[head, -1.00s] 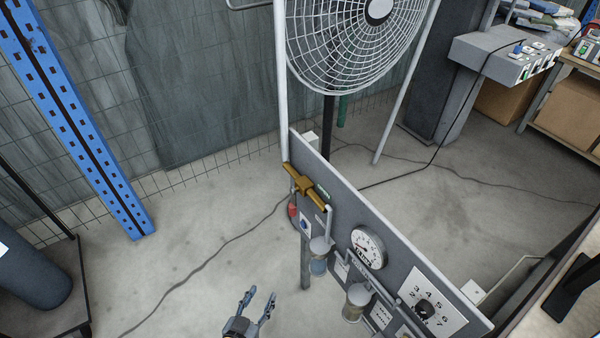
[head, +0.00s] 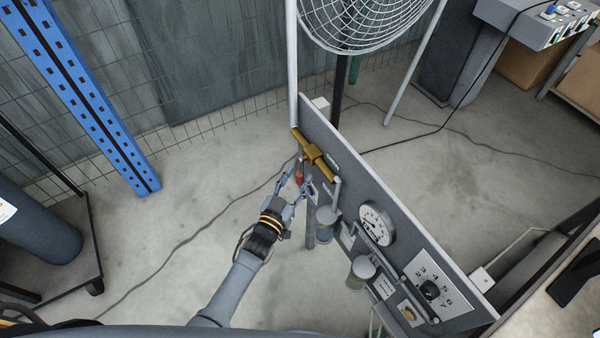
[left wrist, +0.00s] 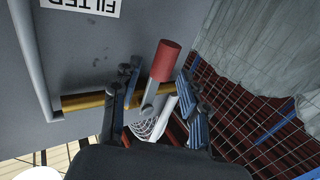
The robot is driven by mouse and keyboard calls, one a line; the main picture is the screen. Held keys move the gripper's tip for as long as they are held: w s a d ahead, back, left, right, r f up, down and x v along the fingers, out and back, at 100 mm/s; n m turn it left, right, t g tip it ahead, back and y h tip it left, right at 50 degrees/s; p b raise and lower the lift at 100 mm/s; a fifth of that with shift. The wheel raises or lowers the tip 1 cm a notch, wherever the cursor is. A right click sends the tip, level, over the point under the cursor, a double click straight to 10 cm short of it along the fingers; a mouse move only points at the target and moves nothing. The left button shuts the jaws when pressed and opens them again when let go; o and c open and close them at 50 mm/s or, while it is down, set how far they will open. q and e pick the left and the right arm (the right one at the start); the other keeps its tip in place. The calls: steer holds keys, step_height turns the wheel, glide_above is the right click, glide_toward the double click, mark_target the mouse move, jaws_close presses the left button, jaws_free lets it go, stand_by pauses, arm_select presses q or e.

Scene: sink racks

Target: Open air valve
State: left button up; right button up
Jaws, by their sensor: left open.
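The air panel (head: 405,258) is a grey upright board with brass fittings, a gauge and filter bowls. The valve's red handle (head: 299,177) hangs below the brass tee (head: 314,155) at the panel's far left end. In the left wrist view the red handle (left wrist: 165,60) sits on a silver lever beside the brass pipe (left wrist: 85,101). My left gripper (head: 291,180) is open at the red handle. In the left wrist view its fingers (left wrist: 158,95) stand on either side of the handle and lever; contact cannot be told. My right gripper is not in view.
A fan (head: 365,20) stands behind. A blue rack post (head: 85,95) is at left. The floor between is mostly clear, with a cable on it.

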arm_select(q)
steer(key=shift+x, duration=1.05)
jaws_close()
